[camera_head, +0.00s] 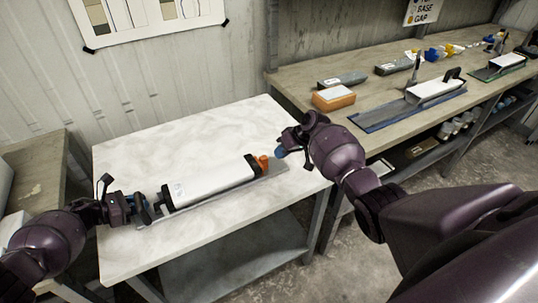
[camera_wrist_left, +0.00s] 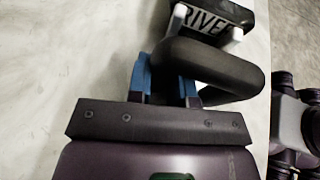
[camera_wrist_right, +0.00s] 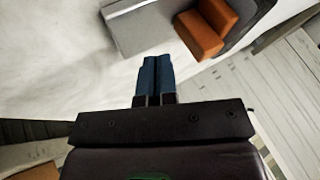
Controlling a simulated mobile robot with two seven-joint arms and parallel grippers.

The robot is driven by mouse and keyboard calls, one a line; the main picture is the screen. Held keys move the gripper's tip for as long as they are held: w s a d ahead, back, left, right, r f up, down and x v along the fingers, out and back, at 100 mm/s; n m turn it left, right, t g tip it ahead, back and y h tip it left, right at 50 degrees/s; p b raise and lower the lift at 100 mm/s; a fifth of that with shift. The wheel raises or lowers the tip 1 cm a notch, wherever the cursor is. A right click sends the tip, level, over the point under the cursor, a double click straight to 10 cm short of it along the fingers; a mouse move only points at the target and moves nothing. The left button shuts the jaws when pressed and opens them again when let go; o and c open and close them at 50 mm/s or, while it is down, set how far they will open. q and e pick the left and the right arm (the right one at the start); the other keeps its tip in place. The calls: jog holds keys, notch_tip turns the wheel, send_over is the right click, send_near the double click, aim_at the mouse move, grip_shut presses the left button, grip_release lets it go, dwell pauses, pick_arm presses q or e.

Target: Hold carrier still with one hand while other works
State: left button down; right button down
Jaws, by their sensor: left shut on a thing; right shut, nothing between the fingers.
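The carrier (camera_head: 215,184), a long white body with black ends, lies on the white marble-like tabletop (camera_head: 215,128). An orange block (camera_head: 263,163) sits at its right end and also shows in the right wrist view (camera_wrist_right: 203,32). My left gripper (camera_head: 150,203) is at the carrier's left end. In the left wrist view its blue fingers are shut on a black loop handle (camera_wrist_left: 215,62), partly hiding it; lettering reading "RIVER" shows beyond. My right gripper (camera_head: 281,152) is shut and empty, just right of the orange block and apart from it. Its blue fingertips (camera_wrist_right: 155,75) are together.
A long workbench (camera_head: 385,95) at the back right bears an orange-and-white block (camera_head: 333,98), grey blocks (camera_head: 342,80) and another white carrier-like tool on a blue mat (camera_head: 410,105). The tabletop behind the carrier is clear. A lower shelf (camera_head: 235,260) is under the table.

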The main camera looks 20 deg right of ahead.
pick_arm(q)
jog(key=shift+a, duration=0.1)
pick_arm(e)
jog(key=v, duration=1)
jog(key=shift+d, duration=0.25)
pick_arm(q)
jog(key=c, duration=0.9)
grip_release()
jog(key=shift+c, duration=0.2)
jog(key=shift+v, duration=6)
jog(key=shift+r, duration=0.1)
